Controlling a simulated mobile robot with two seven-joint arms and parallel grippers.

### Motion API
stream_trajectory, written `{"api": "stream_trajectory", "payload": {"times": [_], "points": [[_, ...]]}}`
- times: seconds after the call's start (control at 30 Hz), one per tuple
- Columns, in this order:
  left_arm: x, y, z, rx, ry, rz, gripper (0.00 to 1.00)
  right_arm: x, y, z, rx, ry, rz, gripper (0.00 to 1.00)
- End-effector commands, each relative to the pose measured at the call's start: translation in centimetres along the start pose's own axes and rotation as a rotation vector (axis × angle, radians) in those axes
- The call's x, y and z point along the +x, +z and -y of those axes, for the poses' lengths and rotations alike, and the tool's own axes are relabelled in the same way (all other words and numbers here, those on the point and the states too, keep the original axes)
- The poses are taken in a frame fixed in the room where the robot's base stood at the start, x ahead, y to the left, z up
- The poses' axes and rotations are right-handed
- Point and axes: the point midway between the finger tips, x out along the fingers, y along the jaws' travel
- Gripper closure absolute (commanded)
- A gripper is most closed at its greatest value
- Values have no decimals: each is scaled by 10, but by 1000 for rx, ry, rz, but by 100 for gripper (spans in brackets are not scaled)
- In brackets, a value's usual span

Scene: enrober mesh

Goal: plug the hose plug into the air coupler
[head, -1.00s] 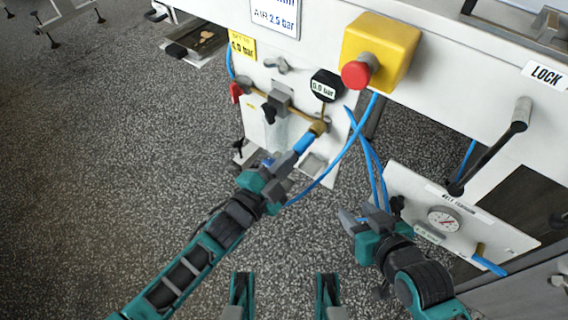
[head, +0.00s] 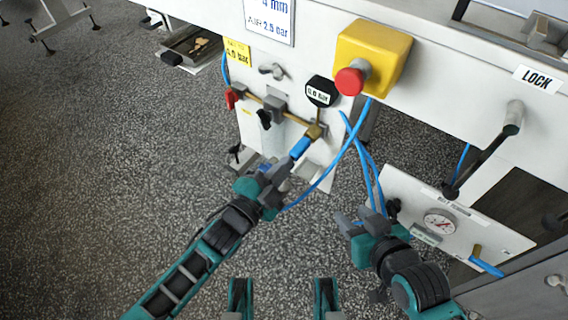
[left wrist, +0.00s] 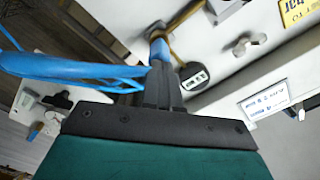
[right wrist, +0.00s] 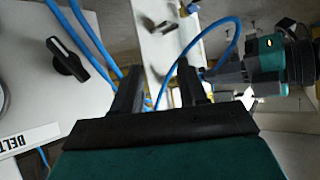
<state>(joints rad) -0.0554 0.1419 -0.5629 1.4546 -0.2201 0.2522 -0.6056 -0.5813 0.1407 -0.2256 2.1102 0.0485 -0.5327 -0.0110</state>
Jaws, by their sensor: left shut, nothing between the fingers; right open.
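The blue hose plug (head: 300,148) lies end-on against the brass air coupler (head: 314,132) on the white panel. They look in line and touching; how deep the plug sits I cannot tell. The left wrist view also shows the plug (left wrist: 160,49) and brass fitting (left wrist: 172,28). My left gripper (head: 285,168) is shut and empty, its fingertips (left wrist: 163,68) right at the plug's rear end. My right gripper (head: 352,219) is open and empty, to the right and lower. In the right wrist view a blue hose passes beyond its fingers (right wrist: 160,78).
Blue hoses (head: 362,150) hang between the arms. The yellow box with a red button (head: 350,80), the black pressure gauge (head: 321,91) and a black lever (head: 485,160) stand out from the machine. A lower panel with a dial (head: 440,222) is near my right gripper. Speckled floor is open at left.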

Motion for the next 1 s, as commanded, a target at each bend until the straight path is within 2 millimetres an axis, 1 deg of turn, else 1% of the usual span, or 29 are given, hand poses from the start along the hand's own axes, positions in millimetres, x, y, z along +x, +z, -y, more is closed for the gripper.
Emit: {"api": "stream_trajectory", "payload": {"times": [0.03, 0.17, 0.37, 0.47, 0.63, 0.8, 0.9, 1.0], "points": [[-6, -1, 1, 0, 2, 2, 100, -3, -4, 0, -1, 0, 0, 57], [-18, -1, 1, 0, 3, 1, 100, -5, -8, 0, -1, 0, 0, 57], [-20, 0, -1, 1, 2, 0, 100, -5, -9, -1, -4, 4, -12, 57], [-36, 0, 0, 0, 5, 4, 100, -6, -8, -4, -10, 10, -7, 57], [-75, -1, 1, 0, 6, 3, 100, -11, -12, -6, -15, 15, -10, 57], [-112, -1, 0, -1, 5, 3, 100, -14, -10, -8, -15, 19, 0, 57], [-128, -1, 0, 0, 4, 1, 100, -15, -11, -8, -14, 19, 3, 57], [-138, 0, 0, 0, 3, 1, 100, -16, -12, -7, -14, 19, 3, 57]]}}
